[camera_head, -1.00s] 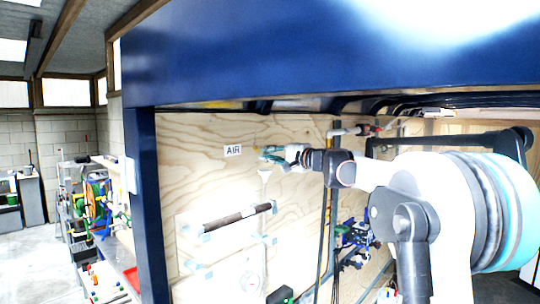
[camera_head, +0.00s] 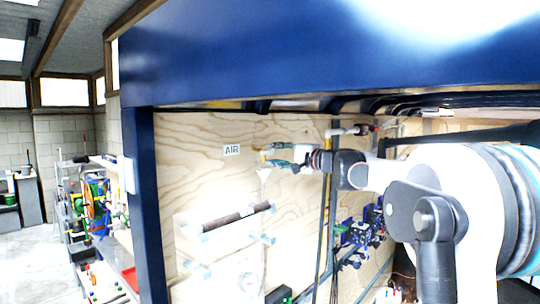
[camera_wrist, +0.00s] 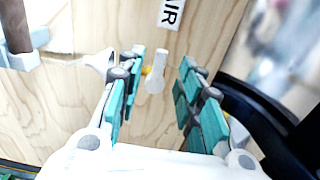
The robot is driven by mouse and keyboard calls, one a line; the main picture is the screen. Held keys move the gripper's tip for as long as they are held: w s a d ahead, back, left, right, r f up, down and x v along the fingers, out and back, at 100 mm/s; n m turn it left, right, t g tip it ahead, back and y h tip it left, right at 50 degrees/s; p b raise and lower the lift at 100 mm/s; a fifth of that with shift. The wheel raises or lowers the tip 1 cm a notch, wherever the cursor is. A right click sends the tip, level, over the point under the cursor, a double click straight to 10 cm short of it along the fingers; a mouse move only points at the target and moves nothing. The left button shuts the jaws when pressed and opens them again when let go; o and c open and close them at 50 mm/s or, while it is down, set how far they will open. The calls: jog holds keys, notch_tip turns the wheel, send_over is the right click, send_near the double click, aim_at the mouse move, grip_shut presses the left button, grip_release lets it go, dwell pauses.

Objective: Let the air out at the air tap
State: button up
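The air tap is a small white lever with a yellow fitting (camera_wrist: 156,72) on the plywood wall, just below the AIR label (camera_wrist: 171,13). In the wrist view it shows between the two teal-padded fingers of my gripper (camera_wrist: 158,95), which stand apart with a gap on each side of it. In the head view my gripper (camera_head: 280,155) is close to the wall, right of the AIR label (camera_head: 231,150). A yellow bit (camera_head: 265,152) of the tap shows at the fingertips there, and the rest is hidden.
A dark roll on a holder (camera_head: 236,217) is fixed to the wall below. A white funnel-like piece (camera_wrist: 98,62) sits close beside one finger in the wrist view. A blue post (camera_head: 142,200) stands to the left, under a blue beam (camera_head: 310,55).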

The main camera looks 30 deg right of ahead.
jog(key=v, duration=0.8)
jog(key=shift+s, duration=0.15)
